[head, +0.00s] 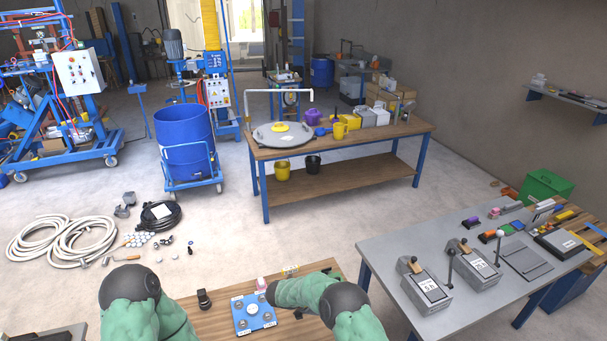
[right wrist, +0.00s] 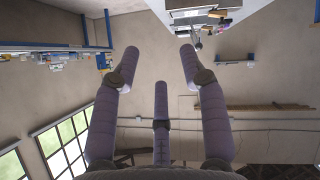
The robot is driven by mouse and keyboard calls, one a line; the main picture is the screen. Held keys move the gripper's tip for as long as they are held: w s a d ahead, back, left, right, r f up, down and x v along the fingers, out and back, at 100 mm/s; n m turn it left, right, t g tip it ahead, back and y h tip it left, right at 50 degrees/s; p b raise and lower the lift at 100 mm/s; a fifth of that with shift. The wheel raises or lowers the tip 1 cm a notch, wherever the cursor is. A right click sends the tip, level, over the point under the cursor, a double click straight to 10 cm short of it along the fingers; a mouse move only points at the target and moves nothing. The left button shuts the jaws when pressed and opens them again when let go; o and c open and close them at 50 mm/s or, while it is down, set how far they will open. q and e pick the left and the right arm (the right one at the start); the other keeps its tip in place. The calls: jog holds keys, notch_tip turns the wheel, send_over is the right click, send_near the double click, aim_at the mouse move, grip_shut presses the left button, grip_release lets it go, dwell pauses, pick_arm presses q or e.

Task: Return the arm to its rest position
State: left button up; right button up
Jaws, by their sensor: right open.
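My right arm (head: 305,291) is green with dark joints and reaches in over the small wooden table at the bottom of the head view. My left arm (head: 131,312) stands at the bottom left, with its hand out of view. My right gripper (right wrist: 158,68) shows in the right wrist view with its three purple-grey fingers spread wide. Nothing is between the fingers. They point towards the room's walls and hanging-looking furniture, as the picture appears inverted. In the head view I cannot make out the right fingers.
A blue plate with round fittings (head: 254,314) lies on the wooden table (head: 215,324) close to my right arm. A grey table (head: 395,284) with metal boxes stands at the right. A workbench (head: 335,146) and blue drum (head: 184,139) stand behind. Hoses (head: 65,238) lie on open floor.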

jog(key=w+d+f+n+t+y, duration=0.2)
jog(key=d+f+n+t+y, duration=0.15)
jog(key=d+f, duration=0.2)
jog(key=s+a+f+n+t+y, duration=0.1)
jog(key=s+f+n+y, duration=0.1)
jog(key=s+f+y, duration=0.4)
jog(key=s+a+r+n+g+y, duration=0.1)
jog(key=s+a+g+y, duration=0.2)
jog(key=s, duration=1.1)
jog(key=s+a+r+n+g+y, duration=0.2)
jog(key=s+a+g+y, duration=0.1)
jog(key=s, duration=1.1)
notch_tip(320, 180, down, 24)
jog(key=b, duration=2.4)
jog(key=shift+s, duration=0.45)
jog(key=shift+d+m, duration=0.1)
jog(key=shift+m, duration=0.15)
